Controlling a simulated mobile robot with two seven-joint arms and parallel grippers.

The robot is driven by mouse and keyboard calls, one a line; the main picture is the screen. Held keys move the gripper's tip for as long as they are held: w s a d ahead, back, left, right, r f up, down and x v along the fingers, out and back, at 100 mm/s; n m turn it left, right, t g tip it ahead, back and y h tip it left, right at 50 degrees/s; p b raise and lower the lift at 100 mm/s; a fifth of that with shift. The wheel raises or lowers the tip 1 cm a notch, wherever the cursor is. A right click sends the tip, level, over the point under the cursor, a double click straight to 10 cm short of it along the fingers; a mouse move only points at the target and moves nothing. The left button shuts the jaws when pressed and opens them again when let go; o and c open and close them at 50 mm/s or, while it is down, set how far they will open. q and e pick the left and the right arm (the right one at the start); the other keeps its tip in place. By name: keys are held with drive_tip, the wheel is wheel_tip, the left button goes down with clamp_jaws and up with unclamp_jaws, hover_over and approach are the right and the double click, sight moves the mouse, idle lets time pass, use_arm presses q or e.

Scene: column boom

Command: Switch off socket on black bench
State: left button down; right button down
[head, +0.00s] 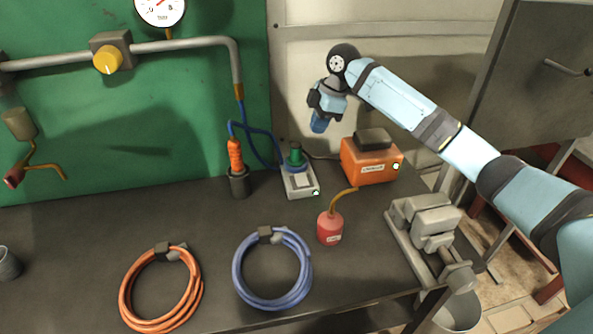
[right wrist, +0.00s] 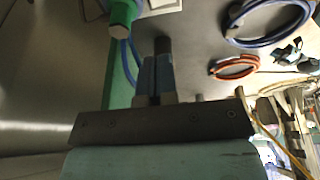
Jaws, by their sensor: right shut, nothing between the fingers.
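The socket (head: 302,190) is a pale grey block on the black bench (head: 215,225). A green plug (head: 295,155) stands in its back part. A pale rocker switch shows on its top, and a small green light glows at its front right corner. My right gripper (head: 319,124) is shut and empty, above and slightly right of the socket, apart from it. In the right wrist view its closed fingers (right wrist: 160,62) point toward the bench; the green plug (right wrist: 122,12) and part of the socket (right wrist: 163,5) show at the top edge. My left gripper is not in view.
An orange box (head: 368,165) with a lit lamp stands right of the socket. A red oil can (head: 331,228) is in front, and an orange-handled tool in a dark holder (head: 238,183) is left. Blue (head: 272,268) and orange (head: 160,290) hose coils lie nearer. A vise (head: 430,230) sits at right.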

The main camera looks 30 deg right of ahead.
sight(302, 175)
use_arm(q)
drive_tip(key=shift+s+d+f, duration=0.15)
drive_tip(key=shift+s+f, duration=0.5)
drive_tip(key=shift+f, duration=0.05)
use_arm(e)
drive_tip(key=shift+f, duration=0.3)
drive_tip(key=shift+f, duration=0.1)
drive_tip(key=x, duration=0.8)
drive_tip(key=d+x, duration=0.1)
drive_tip(key=x, duration=0.3)
drive_tip(key=shift+w+a+f, duration=0.15)
drive_tip(key=shift+w+f, duration=0.1)
drive_tip(key=shift+f, duration=0.15)
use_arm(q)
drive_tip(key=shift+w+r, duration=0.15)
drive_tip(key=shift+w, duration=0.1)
use_arm(e)
drive_tip(key=shift+f, duration=0.6)
